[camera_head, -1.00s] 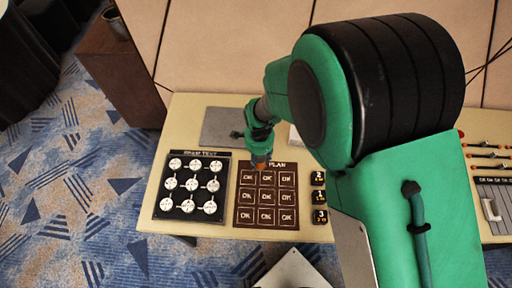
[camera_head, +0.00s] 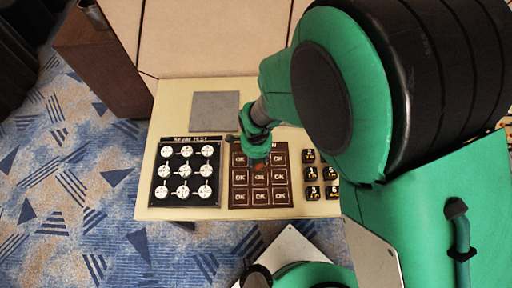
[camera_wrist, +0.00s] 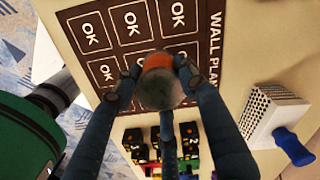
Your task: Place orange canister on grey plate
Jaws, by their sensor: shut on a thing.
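The orange canister (camera_wrist: 158,64) has a grey end facing the wrist camera and sits between the fingers of my gripper (camera_wrist: 158,82). In the head view my gripper (camera_head: 258,155) is over the upper part of a brown board of OK squares, with a bit of orange at its tip. Whether the canister touches the board I cannot tell. The grey plate (camera_head: 211,107) lies flat on the table behind the white-disc panel, left of and behind my gripper. It is bare. The plate is not seen in the wrist view.
The brown wall plan board (camera_head: 240,200) lies on the cream table (camera_head: 150,190). A black panel with white discs (camera_head: 186,173) is to its left, and several black blocks (camera_head: 311,174) are to its right. A white perforated block (camera_wrist: 272,112) with a blue handle shows in the wrist view.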

